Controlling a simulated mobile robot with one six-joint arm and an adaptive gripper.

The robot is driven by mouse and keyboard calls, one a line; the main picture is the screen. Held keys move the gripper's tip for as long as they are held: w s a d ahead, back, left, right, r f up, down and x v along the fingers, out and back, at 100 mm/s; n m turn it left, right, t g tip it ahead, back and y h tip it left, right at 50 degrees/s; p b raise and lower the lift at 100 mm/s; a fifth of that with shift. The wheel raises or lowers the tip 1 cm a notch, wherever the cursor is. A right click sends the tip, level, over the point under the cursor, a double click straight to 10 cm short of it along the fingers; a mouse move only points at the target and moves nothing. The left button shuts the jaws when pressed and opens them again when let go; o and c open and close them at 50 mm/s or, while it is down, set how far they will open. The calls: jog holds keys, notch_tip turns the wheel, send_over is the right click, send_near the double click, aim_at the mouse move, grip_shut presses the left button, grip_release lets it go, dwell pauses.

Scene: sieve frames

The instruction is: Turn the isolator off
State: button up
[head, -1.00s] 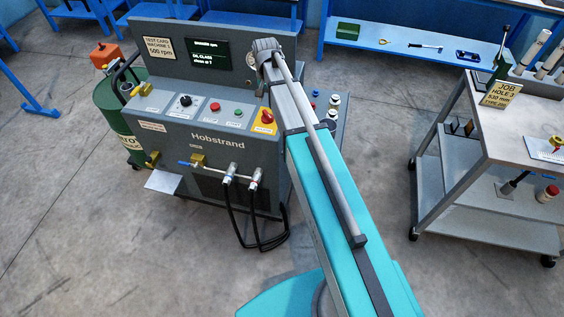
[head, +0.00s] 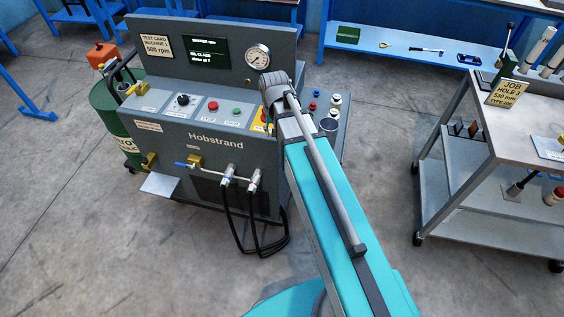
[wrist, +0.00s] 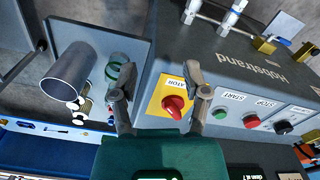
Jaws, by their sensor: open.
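The isolator is a red rotary knob (wrist: 174,106) on a yellow plate (wrist: 160,94) at the end of the grey machine's sloped panel. In the wrist view it lies between the lines of my two fingers, nearer the right one. My gripper (wrist: 161,72) is open and empty, with its fingers spread above the panel; I cannot tell how far above. In the head view only a yellow edge of the isolator plate (head: 258,123) shows beside my arm. The knob's exact setting is hard to read. My arm hides the gripper there.
Green START (wrist: 220,115) and red STOP (wrist: 251,121) buttons and a black knob (wrist: 284,127) sit beside the isolator. A metal cup (wrist: 70,72) stands on the other side. A gauge panel (head: 190,50) rises behind. A trolley (head: 520,135) stands right.

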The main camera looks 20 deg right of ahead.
jog(key=s+f+n+b, duration=0.2)
jog(key=s+f+b, duration=0.1)
jog(key=s, duration=0.6)
jog(key=shift+a+f, duration=0.2)
jog(key=shift+f, duration=0.05)
jog(key=o, duration=0.4)
jog(key=shift+w, duration=0.1)
jog(key=shift+o, duration=0.8)
jog(key=shift+w+r, duration=0.2)
jog(key=shift+w, duration=0.15)
jog(key=w+r+m+p, duration=0.3)
jog(key=w+m, duration=0.2)
jog(key=w, duration=0.3)
jog(key=w+d+r+m+p, duration=0.1)
jog(key=w+r+m+p, duration=0.2)
jog(key=w, duration=0.6)
jog(key=w+r+m+p, duration=0.4)
jog(key=w+m, duration=0.3)
jog(key=w, duration=0.1)
jog(key=shift+w+d, duration=0.15)
jog(key=shift+d, duration=0.15)
jog(key=shift+f, duration=0.2)
